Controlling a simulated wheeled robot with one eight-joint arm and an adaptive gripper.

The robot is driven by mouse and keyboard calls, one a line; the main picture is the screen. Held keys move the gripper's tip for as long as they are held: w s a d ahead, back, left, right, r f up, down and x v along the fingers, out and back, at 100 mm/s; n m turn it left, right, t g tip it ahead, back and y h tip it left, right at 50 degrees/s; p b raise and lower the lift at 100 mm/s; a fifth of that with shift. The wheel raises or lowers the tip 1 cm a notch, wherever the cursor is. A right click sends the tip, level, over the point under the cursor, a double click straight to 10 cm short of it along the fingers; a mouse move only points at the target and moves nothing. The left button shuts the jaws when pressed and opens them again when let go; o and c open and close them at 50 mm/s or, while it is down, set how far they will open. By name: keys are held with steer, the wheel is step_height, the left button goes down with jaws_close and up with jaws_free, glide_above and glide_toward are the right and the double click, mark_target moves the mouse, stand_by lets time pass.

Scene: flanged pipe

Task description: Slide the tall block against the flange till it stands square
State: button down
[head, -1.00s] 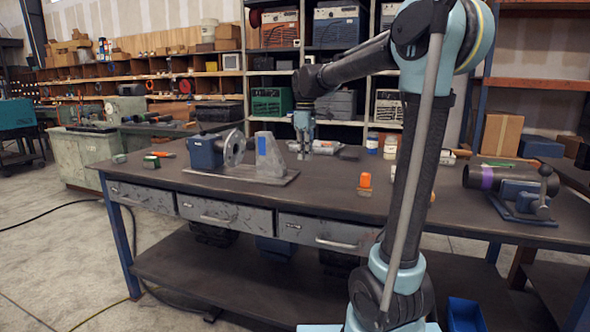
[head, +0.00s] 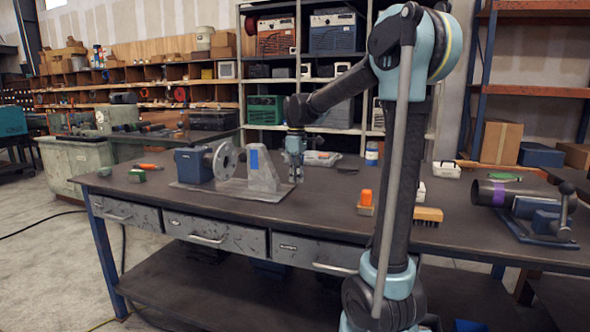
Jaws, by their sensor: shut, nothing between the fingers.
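The tall block (head: 265,178) is grey with a sloping right side and a blue patch. It stands on a thin plate (head: 230,193) on the workbench. The flange (head: 225,162), a grey disc with holes, faces it from the left, on a dark blue holder (head: 193,166). A narrow gap seems to show between flange and block; whether their lower parts touch, I cannot tell. My gripper (head: 296,178) is shut and empty, pointing down low beside the block's right side. I cannot tell whether it touches the block.
On the bench (head: 330,205) are an orange-topped item (head: 366,202), a brush (head: 428,215) and a green-topped item (head: 137,175) at the left. A dark pipe with a purple band (head: 498,192) lies at the right. The bench front near the block is clear.

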mark_target(286, 192)
step_height(286, 192, down, 4)
steer(key=shift+a, duration=0.15)
steer(key=shift+w+a, duration=0.25)
steer(key=shift+a, duration=0.3)
steer(key=shift+w+a, duration=0.2)
steer(key=shift+a, duration=0.3)
steer(key=shift+w+a, duration=0.2)
steer(key=shift+a, duration=0.45)
steer(key=shift+r, duration=0.1)
